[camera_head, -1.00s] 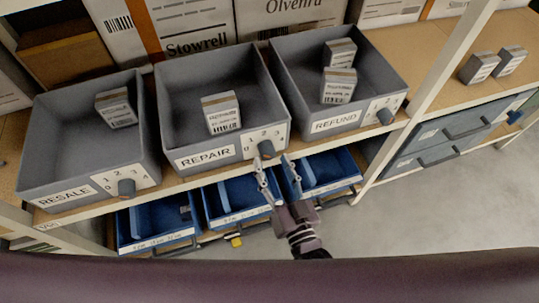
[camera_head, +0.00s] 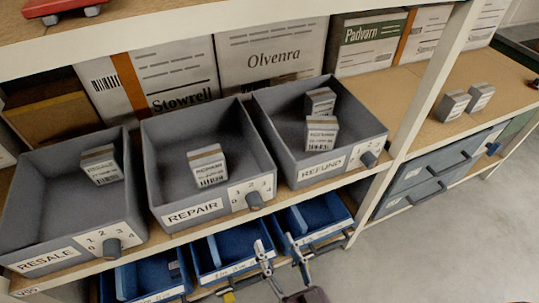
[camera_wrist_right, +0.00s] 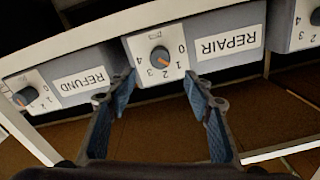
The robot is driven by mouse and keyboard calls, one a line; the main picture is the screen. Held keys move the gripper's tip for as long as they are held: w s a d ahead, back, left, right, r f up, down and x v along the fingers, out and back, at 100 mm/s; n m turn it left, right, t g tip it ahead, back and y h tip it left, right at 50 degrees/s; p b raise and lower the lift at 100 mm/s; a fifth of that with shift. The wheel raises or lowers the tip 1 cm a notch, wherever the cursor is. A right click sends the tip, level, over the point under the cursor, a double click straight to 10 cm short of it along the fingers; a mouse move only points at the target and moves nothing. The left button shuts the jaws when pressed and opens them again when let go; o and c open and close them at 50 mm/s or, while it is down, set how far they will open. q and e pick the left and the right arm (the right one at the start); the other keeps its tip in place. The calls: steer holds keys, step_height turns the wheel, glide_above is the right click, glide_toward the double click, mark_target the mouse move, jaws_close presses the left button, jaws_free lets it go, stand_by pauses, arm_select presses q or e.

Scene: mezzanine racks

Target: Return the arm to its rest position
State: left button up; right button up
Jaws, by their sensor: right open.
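My right gripper (camera_head: 278,244) is open and empty, low in the head view, in front of the blue bins. Its two fingers also show apart in the right wrist view (camera_wrist_right: 160,88). They are below the REPAIR dial (camera_wrist_right: 159,56) in the head view, with a gap between. The dial's orange mark seems to point near 1. The grey REPAIR bin (camera_head: 151,155) holds one small labelled box (camera_head: 207,166). My left gripper is not in view.
The grey RESALE bin (camera_head: 20,222) holds one box and the REFUND bin (camera_head: 363,126) two. Blue bins (camera_head: 232,247) sit on the shelf below. A white upright (camera_head: 432,80) stands at right. Two boxes (camera_head: 452,105) sit beyond it. Floor (camera_head: 450,240) at lower right is clear.

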steer(key=s+d+f+n+g+h, duration=0.1)
steer(key=s+d+f+g, duration=0.1)
steer(key=f, duration=0.8)
steer(key=s+d+f+g, duration=0.2)
steer(key=f+g, duration=0.1)
steer(key=f, duration=0.7)
steer(key=s+d+f+n+g+h, duration=0.1)
steer(key=s+d+f+g, duration=0.1)
steer(key=f, duration=0.7)
steer(key=s+d+f+g+h, duration=0.2)
steer(key=s+d+f+g, duration=0.2)
steer(key=s+f, duration=0.5)
steer(key=s+d+f+g+h, duration=0.2)
steer(key=s+d+f+g, duration=0.3)
steer(key=s+d+f, duration=0.4)
steer(key=s+f, duration=0.1)
steer(key=s, duration=0.2)
steer(key=shift+d+f, duration=0.2)
steer(key=shift+d, duration=0.05)
steer(key=shift+s, duration=0.1)
